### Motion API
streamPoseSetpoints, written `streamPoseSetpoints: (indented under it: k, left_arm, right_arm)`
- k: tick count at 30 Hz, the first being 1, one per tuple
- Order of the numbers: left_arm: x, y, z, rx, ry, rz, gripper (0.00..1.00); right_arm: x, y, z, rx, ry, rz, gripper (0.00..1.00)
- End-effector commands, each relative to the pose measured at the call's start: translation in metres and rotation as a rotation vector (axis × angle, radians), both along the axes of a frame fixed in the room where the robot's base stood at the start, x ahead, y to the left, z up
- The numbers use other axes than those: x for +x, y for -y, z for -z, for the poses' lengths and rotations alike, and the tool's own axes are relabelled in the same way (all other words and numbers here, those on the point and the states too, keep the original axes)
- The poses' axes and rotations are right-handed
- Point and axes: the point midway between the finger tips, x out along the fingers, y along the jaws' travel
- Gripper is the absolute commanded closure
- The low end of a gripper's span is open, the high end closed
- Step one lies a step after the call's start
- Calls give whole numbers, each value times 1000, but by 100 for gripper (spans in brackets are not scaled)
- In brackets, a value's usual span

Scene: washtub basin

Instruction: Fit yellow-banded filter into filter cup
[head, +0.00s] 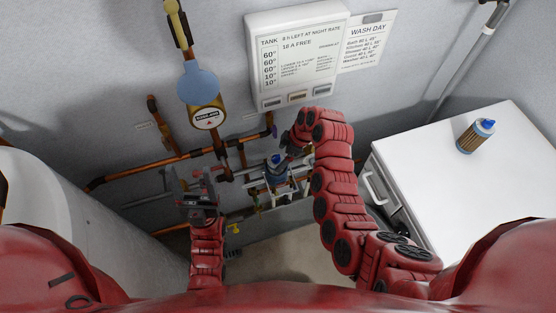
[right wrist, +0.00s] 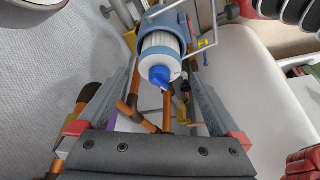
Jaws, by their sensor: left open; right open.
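My right gripper (head: 284,150) is open near the pipes at the back wall; its two fingers frame the right wrist view (right wrist: 162,72). Beyond and between the fingers, a white filter-like cylinder with a blue tip (right wrist: 161,76) sits in a blue-grey round cup (right wrist: 161,22). The same blue part (head: 276,164) shows small in the head view, beside the gripper. I cannot tell whether the fingers touch it, and no yellow band shows on it. My left gripper (head: 197,205) is open and empty.
Copper pipes (head: 150,168) and a round gauge (head: 207,116) line the wall. A white control box (head: 297,60) hangs above. The white cabinet (head: 510,165) is at right, mostly clear on top. A white tank (head: 40,205) stands at left.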

Motion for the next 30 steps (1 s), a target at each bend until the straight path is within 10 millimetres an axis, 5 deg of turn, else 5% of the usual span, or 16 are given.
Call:
streamPoseSetpoints:
  k: [6,12,30]
  left_arm:
    - [0,0,14,0,0,0,31]
    - [0,0,2,0,0,0,31]
    - [0,0,2,0,0,0,31]
  right_arm:
    - [-1,13,-29,0,4,2,0]
    - [-3,22,-56,1,2,1,0]
    - [-4,24,-58,0,-1,0,0]
